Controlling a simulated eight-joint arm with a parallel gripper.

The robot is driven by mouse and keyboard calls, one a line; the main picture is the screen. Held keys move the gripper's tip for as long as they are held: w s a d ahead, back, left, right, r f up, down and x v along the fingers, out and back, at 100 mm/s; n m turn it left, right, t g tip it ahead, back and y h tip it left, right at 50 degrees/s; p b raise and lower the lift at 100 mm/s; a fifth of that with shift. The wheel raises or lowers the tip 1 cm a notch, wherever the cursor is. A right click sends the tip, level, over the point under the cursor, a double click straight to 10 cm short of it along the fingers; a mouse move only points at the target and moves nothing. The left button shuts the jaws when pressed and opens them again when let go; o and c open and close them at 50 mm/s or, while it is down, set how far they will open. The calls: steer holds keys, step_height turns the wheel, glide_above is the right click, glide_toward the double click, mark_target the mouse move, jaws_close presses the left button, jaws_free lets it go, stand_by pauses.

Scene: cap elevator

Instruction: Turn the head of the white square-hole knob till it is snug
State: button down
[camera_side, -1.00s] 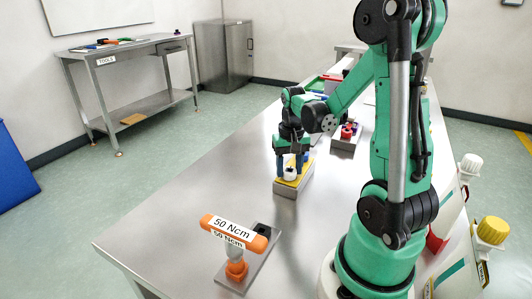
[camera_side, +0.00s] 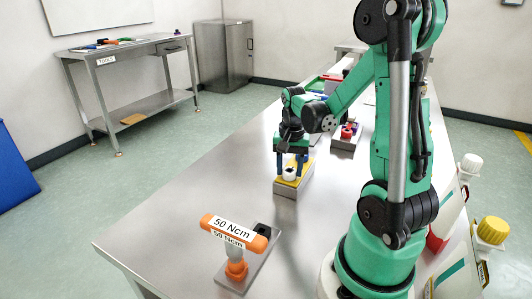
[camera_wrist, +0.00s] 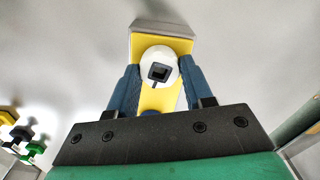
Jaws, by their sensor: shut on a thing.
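The white knob (camera_side: 290,177) stands on a yellow-topped grey block (camera_side: 294,190) on the steel table. In the wrist view, the round white knob (camera_wrist: 171,61) has a dark square hole in its head, and the yellow top (camera_wrist: 150,99) lies under it. My gripper (camera_side: 289,170) points down over the block. In the wrist view, my gripper (camera_wrist: 159,73) has its blue fingers on both sides of the knob head, shut on it. The underside of the knob and its seat are hidden, so I cannot see any gap there.
An orange T-handle tool marked 50 Ncm (camera_side: 234,233) stands on a grey stand (camera_side: 264,252) at the near end. Another block with red and purple parts (camera_side: 346,133) stands behind the gripper. Bottles (camera_side: 490,235) are at the right. The left of the table is clear.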

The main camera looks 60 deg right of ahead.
steer(key=shift+c, duration=1.7)
jaws_free()
steer(key=shift+r, duration=2.8)
steer(key=w+a+r+n+t, duration=0.1)
steer(key=w+a+n+t, duration=0.1)
steer(key=a+n, duration=0.5)
steer(key=w+a+r+n+t, duration=0.2)
steer(key=a+n+t, duration=0.3)
steer(key=a, duration=0.6)
steer(key=shift+w+a+r+n, duration=0.3)
steer(key=shift+w+a+n, duration=0.1)
steer(key=shift+n, duration=0.8)
